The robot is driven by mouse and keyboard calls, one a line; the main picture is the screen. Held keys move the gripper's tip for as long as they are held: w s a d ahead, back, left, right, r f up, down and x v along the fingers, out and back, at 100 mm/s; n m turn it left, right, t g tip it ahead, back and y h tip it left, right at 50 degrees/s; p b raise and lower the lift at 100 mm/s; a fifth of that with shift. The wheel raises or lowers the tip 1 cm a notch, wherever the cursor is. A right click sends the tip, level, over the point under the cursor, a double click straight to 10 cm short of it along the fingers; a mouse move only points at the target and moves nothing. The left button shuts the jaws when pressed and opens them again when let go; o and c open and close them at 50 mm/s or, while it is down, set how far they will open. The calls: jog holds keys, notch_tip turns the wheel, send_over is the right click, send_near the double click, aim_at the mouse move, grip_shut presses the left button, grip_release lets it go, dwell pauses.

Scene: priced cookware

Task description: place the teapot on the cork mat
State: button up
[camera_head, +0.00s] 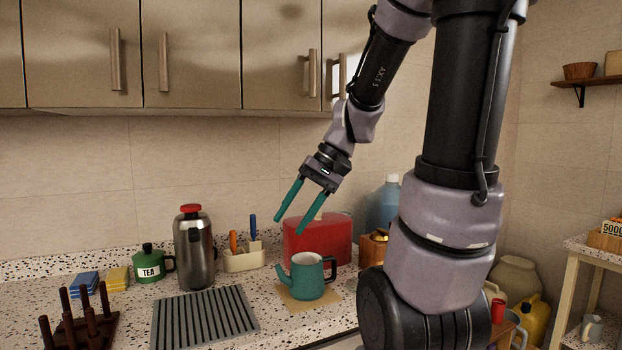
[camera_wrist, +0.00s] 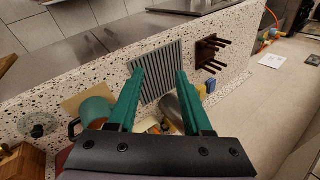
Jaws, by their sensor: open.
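The teal teapot (camera_head: 309,278) stands upright on the tan cork mat (camera_head: 331,299) on the counter, spout to the left and dark handle to the right. Its top looks open, with a pale inside. My gripper (camera_head: 289,226) is open and empty, in the air above and a little left of the teapot, apart from it. In the wrist view my gripper (camera_wrist: 160,74) has nothing between its fingers. There the teapot (camera_wrist: 96,110) is left of the fingers, partly hidden, and a corner of the cork mat (camera_wrist: 72,104) shows beside it.
A red toaster-like box (camera_head: 318,240) stands behind the teapot. A ridged grey drying mat (camera_head: 205,316) lies to its left. A steel flask (camera_head: 194,250), a TEA canister (camera_head: 149,264), a utensil holder (camera_head: 244,260) and a dark peg rack (camera_head: 82,328) stand further left.

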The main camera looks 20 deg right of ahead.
jog(key=s+d+r+t+h, duration=0.1)
jog(key=s+r+t+h, duration=0.1)
jog(key=r, duration=0.2)
jog(key=s+d+r+m+t+h, duration=0.1)
jog(key=s+r+t+h, duration=0.1)
jog(key=r+t, duration=0.1)
jog(key=shift+r, duration=0.6)
jog(key=shift+d, duration=0.1)
